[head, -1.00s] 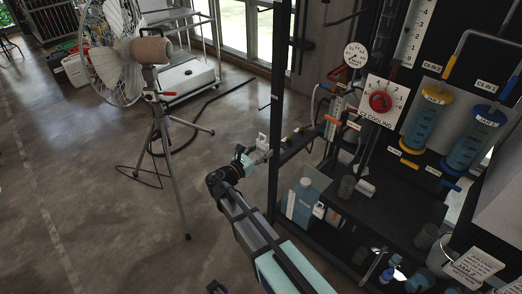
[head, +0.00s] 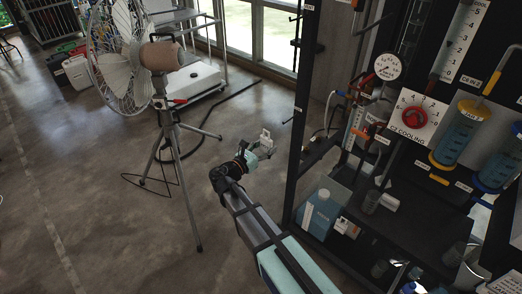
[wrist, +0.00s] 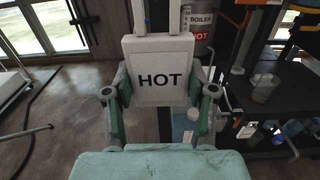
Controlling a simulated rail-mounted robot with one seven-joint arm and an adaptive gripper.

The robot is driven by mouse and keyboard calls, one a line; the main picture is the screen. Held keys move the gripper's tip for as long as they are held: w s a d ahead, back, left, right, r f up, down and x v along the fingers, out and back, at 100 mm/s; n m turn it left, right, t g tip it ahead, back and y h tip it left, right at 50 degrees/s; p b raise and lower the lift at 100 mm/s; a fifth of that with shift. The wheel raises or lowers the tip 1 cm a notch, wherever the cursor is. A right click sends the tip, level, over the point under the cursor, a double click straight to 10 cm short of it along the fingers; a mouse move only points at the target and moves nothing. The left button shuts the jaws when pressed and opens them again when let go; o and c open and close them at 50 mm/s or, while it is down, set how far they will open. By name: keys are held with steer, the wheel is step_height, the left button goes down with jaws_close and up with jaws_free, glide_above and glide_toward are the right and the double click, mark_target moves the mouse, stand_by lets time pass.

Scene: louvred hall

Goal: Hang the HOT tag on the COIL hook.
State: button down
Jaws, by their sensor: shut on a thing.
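I cannot make out a hook labelled COIL in either view.
The black rack (head: 299,110) carries a gauge (head: 388,67), a red-knob cooling panel (head: 413,117) and blue cylinders (head: 457,134). A blue jug (head: 318,214) stands on its lower shelf. A tripod fan (head: 161,58) stands left. A BOILER sign (wrist: 201,18) shows behind the tag.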

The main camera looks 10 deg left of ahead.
steer(key=x, duration=0.6)
stand_by(0.3)
steer(key=shift+w, duration=0.15)
stand_by(0.9)
steer(key=shift+x, duration=3.75)
steer(key=shift+f+b, duration=0.2)
steer(key=shift+b, duration=0.25)
steer(key=shift+f, duration=0.35)
steer(key=shift+f+b, duration=0.15)
steer(key=shift+b, duration=0.2)
